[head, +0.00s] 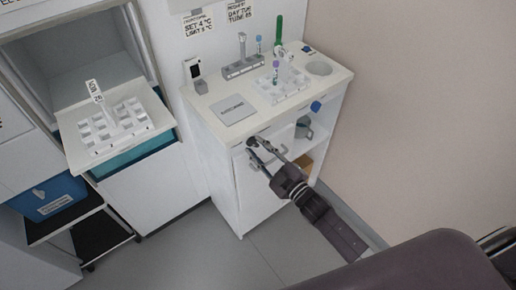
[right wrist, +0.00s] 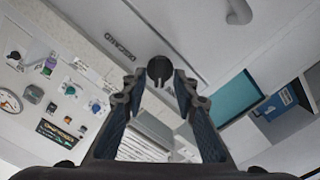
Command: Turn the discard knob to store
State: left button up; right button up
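A dark round knob (head: 252,142) sits on the upper front of the white cabinet, just under the counter edge. In the right wrist view the black knob (right wrist: 160,68) shows between and just beyond my fingertips. My right gripper (head: 259,148) points at the knob from the front, and its two fingers (right wrist: 157,90) are apart with a gap on each side of the knob. I cannot tell whether a fingertip touches it. The knob's setting is too small to read. A dark label (right wrist: 118,46) is on the panel beside it. My left gripper is not in view.
A door handle (head: 268,160) is just below the knob, close to my right gripper. The counter (head: 215,98) holds tube racks and a flat grey plate (head: 233,109). A blue knob (head: 316,106) is farther right. A white rack (head: 115,128) rests on a pulled-out shelf at left.

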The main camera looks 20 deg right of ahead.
jog(key=v, duration=1.2)
dwell(0.3)
